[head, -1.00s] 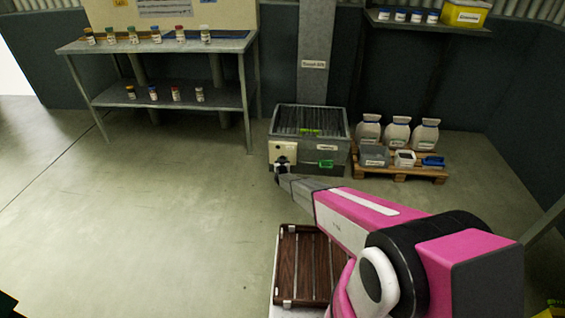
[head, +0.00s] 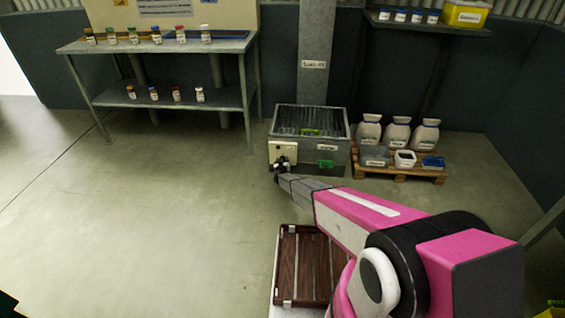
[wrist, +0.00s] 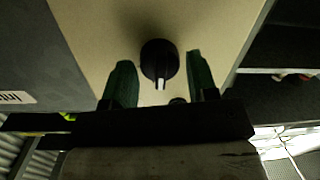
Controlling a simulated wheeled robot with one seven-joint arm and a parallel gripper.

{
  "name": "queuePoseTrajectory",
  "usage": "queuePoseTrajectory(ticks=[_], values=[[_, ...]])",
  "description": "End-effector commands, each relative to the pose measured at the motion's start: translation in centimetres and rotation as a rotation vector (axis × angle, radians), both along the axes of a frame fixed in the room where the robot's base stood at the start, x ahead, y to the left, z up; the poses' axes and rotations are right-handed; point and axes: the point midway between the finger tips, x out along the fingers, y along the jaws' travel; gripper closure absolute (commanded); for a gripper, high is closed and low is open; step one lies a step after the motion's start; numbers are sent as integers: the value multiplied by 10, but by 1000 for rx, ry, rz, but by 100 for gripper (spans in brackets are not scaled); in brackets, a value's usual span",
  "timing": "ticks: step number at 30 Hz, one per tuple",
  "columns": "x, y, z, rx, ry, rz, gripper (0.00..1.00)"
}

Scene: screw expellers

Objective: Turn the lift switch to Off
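The lift switch (wrist: 158,60) is a round black knob with a pale pointer mark, on a cream panel (wrist: 100,30). In the wrist view the mark points toward my gripper. My gripper (wrist: 160,78) is open, with one green finger on each side of the knob and a gap on both sides. In the head view the cream panel (head: 283,150) is on the front left of a grey metal bin (head: 310,150), and my gripper (head: 281,163) is at its lower part. The knob is too small to make out there. Any Off lettering cannot be read.
A pallet (head: 400,175) with white jugs (head: 397,134) and small boxes stands right of the bin. A metal table (head: 160,46) with small bottles stands at the back left. The floor on the left is clear.

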Motion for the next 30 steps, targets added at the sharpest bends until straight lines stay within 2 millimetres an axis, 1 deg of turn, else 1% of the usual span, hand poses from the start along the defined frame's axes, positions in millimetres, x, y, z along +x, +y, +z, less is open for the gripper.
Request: queuePoseTrajectory(ticks=[10,14,17,20,30], values=[[-1,0,0,2,0,0,34],[-7,0,1,2,0,0,34],[-17,-1,2,2,1,0,34],[-32,-1,4,2,1,0,34],[-93,-3,10,1,0,0,34]])
